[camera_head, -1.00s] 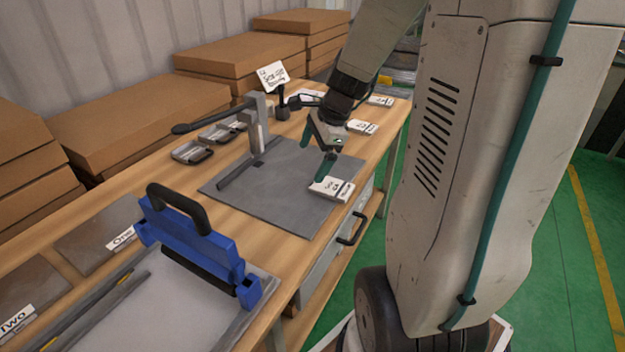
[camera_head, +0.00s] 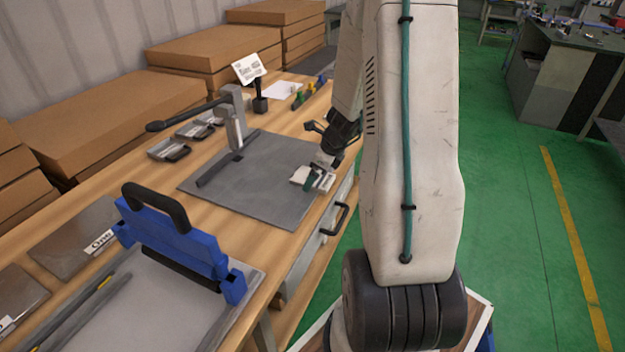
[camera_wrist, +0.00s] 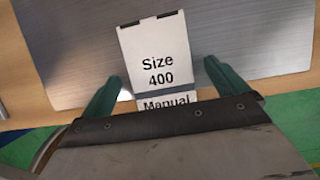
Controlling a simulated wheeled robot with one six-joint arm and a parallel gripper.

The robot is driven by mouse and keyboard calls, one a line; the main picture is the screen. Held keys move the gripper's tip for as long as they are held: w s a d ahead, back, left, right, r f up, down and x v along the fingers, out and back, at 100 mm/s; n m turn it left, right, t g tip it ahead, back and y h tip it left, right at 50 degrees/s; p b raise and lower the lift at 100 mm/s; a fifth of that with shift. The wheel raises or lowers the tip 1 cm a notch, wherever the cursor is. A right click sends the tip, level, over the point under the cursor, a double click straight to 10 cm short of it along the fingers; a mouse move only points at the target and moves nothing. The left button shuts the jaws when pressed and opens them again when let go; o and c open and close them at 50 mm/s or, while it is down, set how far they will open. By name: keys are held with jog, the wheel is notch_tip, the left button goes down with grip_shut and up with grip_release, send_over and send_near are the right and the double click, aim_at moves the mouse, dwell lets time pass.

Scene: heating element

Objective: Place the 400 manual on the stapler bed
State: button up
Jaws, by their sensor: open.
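The white 400 manual (camera_wrist: 158,55), printed "Size 400 Manual", lies on the grey plate of the stapler bed (camera_head: 232,194), near its front right edge. The manual also shows in the head view (camera_head: 301,176), partly covered by my gripper. The grey plate shows in the wrist view too (camera_wrist: 255,40). The stapler (camera_head: 236,122) with its long dark lever stands at the back of the plate. My gripper (camera_wrist: 163,74) is open, with one green finger on each side of the manual's near part and visible gaps to its sides. Its height above the plate is hard to tell.
A blue clamp tool with a black handle (camera_head: 180,235) stands at the front left. Small grey trays (camera_head: 168,149) and a sign (camera_head: 249,68) are behind the plate. Cardboard boxes (camera_head: 100,105) line the wall. Much of the plate is bare.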

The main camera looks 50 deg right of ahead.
jog(key=shift+w+f, duration=0.1)
jog(key=shift+f, duration=0.15)
jog(key=c, duration=1.2)
jog(key=shift+r, duration=0.2)
